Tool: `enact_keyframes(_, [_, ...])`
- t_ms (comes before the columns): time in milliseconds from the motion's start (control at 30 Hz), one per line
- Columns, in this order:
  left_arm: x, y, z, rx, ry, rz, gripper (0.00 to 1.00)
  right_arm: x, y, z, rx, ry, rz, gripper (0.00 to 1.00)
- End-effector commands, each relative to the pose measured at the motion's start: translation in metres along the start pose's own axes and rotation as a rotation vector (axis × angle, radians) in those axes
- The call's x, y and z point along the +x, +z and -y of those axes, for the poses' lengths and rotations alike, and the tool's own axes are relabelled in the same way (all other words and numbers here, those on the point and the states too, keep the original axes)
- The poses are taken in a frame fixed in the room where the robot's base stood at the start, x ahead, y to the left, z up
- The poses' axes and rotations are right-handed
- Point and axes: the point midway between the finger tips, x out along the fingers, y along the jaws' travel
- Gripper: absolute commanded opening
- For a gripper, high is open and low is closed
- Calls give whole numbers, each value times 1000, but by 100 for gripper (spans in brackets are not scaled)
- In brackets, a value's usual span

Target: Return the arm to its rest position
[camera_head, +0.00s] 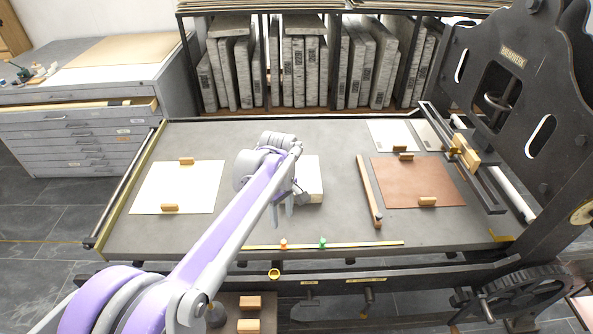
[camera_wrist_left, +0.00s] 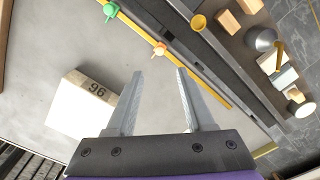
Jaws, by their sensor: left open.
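My left arm reaches in from the lower left in the head view, over the grey press bed (camera_head: 330,225). My left gripper (camera_head: 282,212) points down above the bed, just left of a pale stone block (camera_head: 312,182), which the arm partly hides. In the left wrist view the gripper (camera_wrist_left: 158,78) is open, with nothing between its fingers. The block, marked 96 (camera_wrist_left: 78,108), lies to the left of the fingers and apart from them. My right gripper does not show in either view.
A white sheet (camera_head: 160,190) with wooden blocks lies left on the bed, a brown sheet (camera_head: 418,190) right. A wooden bar (camera_head: 368,188) lies between block and brown sheet. A yellow strip (camera_head: 365,243) with orange and green pins runs along the front. The black press frame (camera_head: 515,90) stands right.

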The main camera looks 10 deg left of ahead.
Motion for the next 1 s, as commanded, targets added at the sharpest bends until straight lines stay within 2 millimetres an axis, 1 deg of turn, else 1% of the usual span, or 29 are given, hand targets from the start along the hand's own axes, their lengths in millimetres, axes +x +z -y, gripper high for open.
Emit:
enact_keyframes(167, [-2, 1, 2, 10, 4, -2, 53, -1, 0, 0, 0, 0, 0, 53])
enact_keyframes(267, [-12, 6, 14, 60, 24, -14, 53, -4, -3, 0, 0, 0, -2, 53])
enact_keyframes(367, [-28, 15, 38, 159, 62, -41, 53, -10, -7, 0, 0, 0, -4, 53])
enact_keyframes(500, [-47, 34, 82, 348, 125, -104, 53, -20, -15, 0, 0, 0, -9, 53])
enact_keyframes(567, [-51, 43, 101, 430, 149, -135, 53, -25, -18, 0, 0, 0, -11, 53])
enact_keyframes(600, [-53, 49, 114, 484, 164, -158, 53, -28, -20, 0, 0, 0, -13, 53])
enact_keyframes(667, [-54, 58, 132, 566, 184, -194, 53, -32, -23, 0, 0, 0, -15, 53])
enact_keyframes(700, [-53, 64, 145, 619, 196, -220, 53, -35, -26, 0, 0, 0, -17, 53])
enact_keyframes(800, [-49, 78, 173, 748, 219, -285, 53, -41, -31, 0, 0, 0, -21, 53])
enact_keyframes(900, [-41, 90, 196, 857, 232, -344, 53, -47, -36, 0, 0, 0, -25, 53])
enact_keyframes(1000, [-33, 98, 211, 936, 238, -390, 53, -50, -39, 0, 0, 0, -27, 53])
